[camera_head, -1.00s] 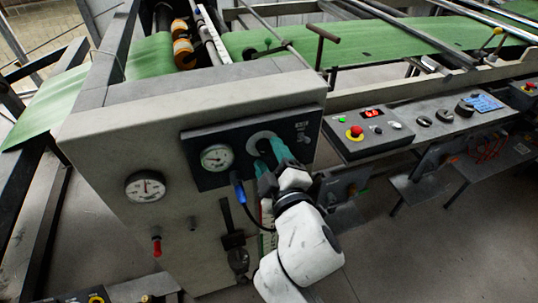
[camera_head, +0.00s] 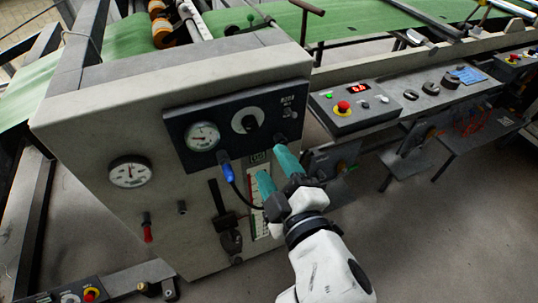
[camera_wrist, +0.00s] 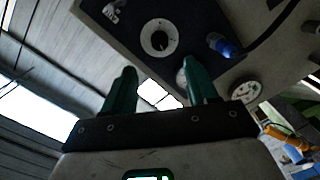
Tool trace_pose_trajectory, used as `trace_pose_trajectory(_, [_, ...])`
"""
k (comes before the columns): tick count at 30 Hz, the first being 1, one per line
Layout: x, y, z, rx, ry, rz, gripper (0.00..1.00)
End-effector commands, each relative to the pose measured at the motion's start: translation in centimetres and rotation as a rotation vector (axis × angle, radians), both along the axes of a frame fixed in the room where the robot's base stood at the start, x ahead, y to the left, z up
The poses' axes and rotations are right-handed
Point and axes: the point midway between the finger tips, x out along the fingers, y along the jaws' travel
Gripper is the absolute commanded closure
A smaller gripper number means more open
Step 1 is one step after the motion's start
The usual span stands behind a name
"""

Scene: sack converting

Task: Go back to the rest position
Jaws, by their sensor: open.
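My gripper (camera_head: 275,172) has two teal fingers, spread apart with nothing between them. In the head view it is in front of the grey machine cabinet (camera_head: 90,115), below and right of a round white-ringed knob (camera_head: 246,119) on a dark panel (camera_head: 184,158). The fingers appear clear of the knob. In the wrist view the gripper (camera_wrist: 160,88) points up, and the knob (camera_wrist: 158,38) is beyond the fingertips on the dark panel. My arm reaches in from the lower right of the head view.
A gauge (camera_head: 203,137) and a blue plug (camera_head: 227,170) with a black cable are on the panel. Another gauge (camera_head: 129,172) and a red-handled valve (camera_head: 147,230) are to the left. A control console (camera_head: 352,110) with a red button is at right. Floor at lower right is open.

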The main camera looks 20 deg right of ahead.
Motion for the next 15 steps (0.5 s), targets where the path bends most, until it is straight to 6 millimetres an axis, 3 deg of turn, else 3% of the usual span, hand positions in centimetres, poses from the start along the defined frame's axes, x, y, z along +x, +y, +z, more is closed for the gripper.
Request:
trace_pose_trajectory(8, [0.0,-0.3,-0.3,0.006,0.010,-0.007,0.42])
trace_pose_trajectory(11, [-0.1,-2.2,-2.4,0.060,0.091,-0.061,0.42])
trace_pose_trajectory(15, [-1.9,-7.2,-8.6,0.222,0.326,-0.217,0.42])
